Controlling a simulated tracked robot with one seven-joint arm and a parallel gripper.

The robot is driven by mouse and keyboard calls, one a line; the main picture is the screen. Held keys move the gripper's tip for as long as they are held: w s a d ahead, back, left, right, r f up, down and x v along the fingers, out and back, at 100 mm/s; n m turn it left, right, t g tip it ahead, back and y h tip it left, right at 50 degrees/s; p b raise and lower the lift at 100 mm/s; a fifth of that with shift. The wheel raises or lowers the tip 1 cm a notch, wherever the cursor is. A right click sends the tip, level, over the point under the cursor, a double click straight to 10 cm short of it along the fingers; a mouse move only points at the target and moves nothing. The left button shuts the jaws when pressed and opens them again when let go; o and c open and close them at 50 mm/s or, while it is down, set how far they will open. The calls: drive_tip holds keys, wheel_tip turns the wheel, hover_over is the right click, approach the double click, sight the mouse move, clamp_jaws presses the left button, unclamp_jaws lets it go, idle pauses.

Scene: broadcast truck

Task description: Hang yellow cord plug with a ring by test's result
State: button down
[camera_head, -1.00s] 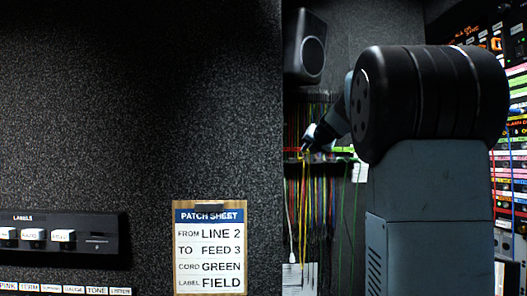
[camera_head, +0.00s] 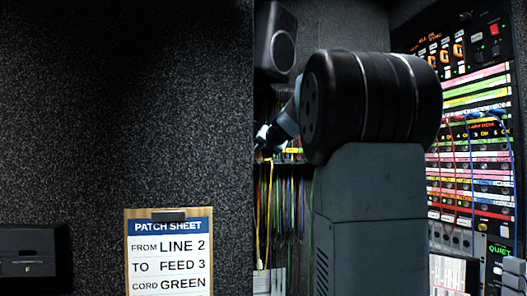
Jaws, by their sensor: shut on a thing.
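My gripper (camera_head: 262,148) is small and far off, at the hanging cords just right of the dark wall's edge. It is shut on the plug end of a yellow cord (camera_head: 258,215), which hangs down below it. The plug and any ring on it are too small to make out. Other hanging cords (camera_head: 286,215) in several colours fill the space behind and to the right. At the right, a rack panel (camera_head: 470,135) has small lit lettering, partly reading "OK", with red and blue cords below it.
A patch sheet (camera_head: 168,245) on a clipboard reads LINE 2, FEED 3, GREEN. A speaker (camera_head: 276,42) hangs above the cords. A dark unit (camera_head: 30,250) is at lower left. A "QUIET" sign (camera_head: 499,249) is at lower right. My arm hides the middle.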

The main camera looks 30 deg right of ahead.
drive_tip(key=d+x, duration=0.1)
drive_tip(key=x, duration=0.7)
drive_tip(key=shift+d, duration=0.25)
idle(0.9)
drive_tip(key=shift+d+f, duration=0.1)
drive_tip(key=shift+f, duration=0.15)
idle(1.0)
drive_tip(key=c, duration=1)
unclamp_jaws()
drive_tip(key=shift+o, duration=0.4)
drive_tip(key=o, duration=0.9)
drive_tip(key=shift+s+a, duration=0.2)
drive_tip(key=shift+s, duration=0.55)
drive_tip(key=shift+s+a, duration=0.2)
drive_tip(key=shift+s, duration=0.55)
